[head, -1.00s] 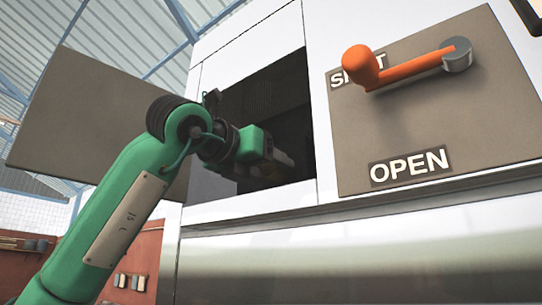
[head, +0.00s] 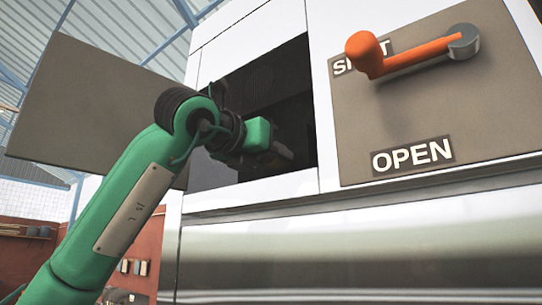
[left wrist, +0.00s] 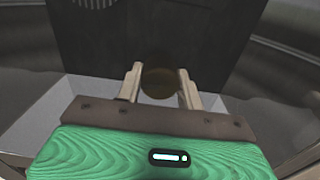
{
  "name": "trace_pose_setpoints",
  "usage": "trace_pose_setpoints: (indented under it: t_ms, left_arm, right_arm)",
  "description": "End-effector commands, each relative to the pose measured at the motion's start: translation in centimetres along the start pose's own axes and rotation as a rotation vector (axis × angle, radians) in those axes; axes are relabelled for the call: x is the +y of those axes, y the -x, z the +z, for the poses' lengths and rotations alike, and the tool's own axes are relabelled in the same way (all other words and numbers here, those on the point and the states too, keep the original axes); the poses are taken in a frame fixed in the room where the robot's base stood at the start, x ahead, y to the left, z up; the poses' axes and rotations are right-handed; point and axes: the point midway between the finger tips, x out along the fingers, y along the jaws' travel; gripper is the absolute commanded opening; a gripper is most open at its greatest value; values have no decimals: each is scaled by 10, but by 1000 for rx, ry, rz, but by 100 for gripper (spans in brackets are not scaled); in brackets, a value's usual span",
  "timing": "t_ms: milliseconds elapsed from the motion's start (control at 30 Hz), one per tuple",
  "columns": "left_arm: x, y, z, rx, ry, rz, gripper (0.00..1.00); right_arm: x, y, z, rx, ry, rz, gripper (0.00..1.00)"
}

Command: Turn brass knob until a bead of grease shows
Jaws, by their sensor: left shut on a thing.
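The brass knob (left wrist: 159,82) is a dark, round, brownish piece in the left wrist view, between the two fingers of my left gripper (left wrist: 160,84). The fingers are shut on it, one at each side. In the head view my left gripper (head: 275,153) reaches into the dark opening of the white machine, and the knob is hidden there. No bead of grease shows in either view. My right gripper is in neither view.
The dark opening (head: 290,90) has a grey door panel (head: 95,105) swung out at its left. To the right, an orange-handled lever (head: 410,55) sits on a grey plate (head: 490,120) with SHUT and OPEN labels. A metal ledge (head: 370,250) runs below.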

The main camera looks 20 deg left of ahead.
Motion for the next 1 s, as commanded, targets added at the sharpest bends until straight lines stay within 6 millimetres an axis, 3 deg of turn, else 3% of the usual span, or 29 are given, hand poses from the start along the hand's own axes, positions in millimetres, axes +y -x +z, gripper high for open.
trace_pose_setpoints:
  t_ms: [367, 1000]
  left_arm:
    - [0, 0, 0, -6, -221, 1, 15]
    - [1, 0, 1, -17, -824, 1, 15]
  right_arm:
    - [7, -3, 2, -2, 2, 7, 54]
    - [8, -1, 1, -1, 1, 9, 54]
